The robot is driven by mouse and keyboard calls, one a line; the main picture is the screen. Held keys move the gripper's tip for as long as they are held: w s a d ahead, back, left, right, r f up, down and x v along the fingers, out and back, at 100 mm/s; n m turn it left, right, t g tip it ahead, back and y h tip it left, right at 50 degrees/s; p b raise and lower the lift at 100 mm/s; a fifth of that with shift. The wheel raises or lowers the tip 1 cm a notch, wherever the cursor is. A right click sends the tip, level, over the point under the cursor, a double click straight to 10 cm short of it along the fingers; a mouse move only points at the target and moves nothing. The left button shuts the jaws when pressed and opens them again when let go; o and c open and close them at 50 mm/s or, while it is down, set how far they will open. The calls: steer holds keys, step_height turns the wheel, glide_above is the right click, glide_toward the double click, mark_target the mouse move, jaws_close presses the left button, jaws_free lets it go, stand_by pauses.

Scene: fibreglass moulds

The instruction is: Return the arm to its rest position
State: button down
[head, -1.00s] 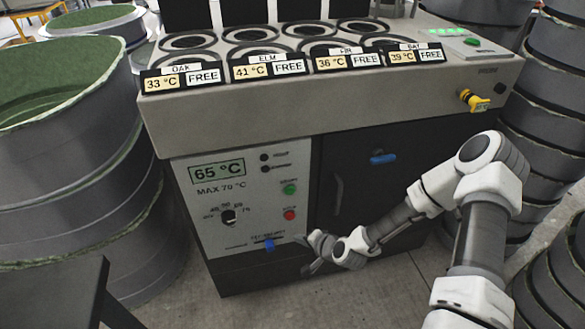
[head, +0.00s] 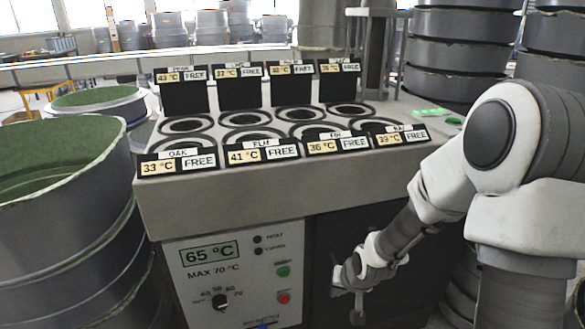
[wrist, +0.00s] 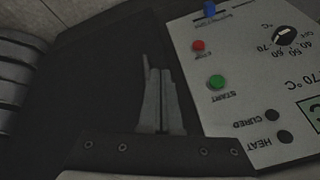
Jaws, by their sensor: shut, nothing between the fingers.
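My gripper (head: 357,302) is in front of the dark lower front of the heating machine (head: 250,190), just right of its control panel (head: 205,290). In the wrist view my gripper (wrist: 160,85) has its fingers together with nothing between them. It appears apart from the machine front. My arm is bent at the right of the head view, and its large white joint hides part of the right side.
The panel reads 65 °C and carries a black dial (head: 220,301), a green button (head: 283,271) and a red button (head: 284,297). Grey moulds (head: 60,230) stand at the left. Stacked dark moulds (head: 455,50) stand behind the arm at the right.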

steer(key=s+d+r+n+h, duration=0.15)
steer(key=s+r, duration=0.25)
steer(key=r, duration=0.5)
steer(key=s+d+r+m+h, duration=0.1)
steer(key=s+d+r, duration=0.1)
steer(key=s+r, duration=0.45)
steer(key=s+r+n, duration=0.1)
steer(key=s+r, duration=0.9)
steer(key=s, duration=0.1)
step_height(320, 180, up, 16)
steer(key=p, duration=1.6)
steer(key=shift+s+a+f+y, duration=0.15)
steer(key=shift+s+a+y, duration=0.05)
steer(key=shift+y, duration=0.15)
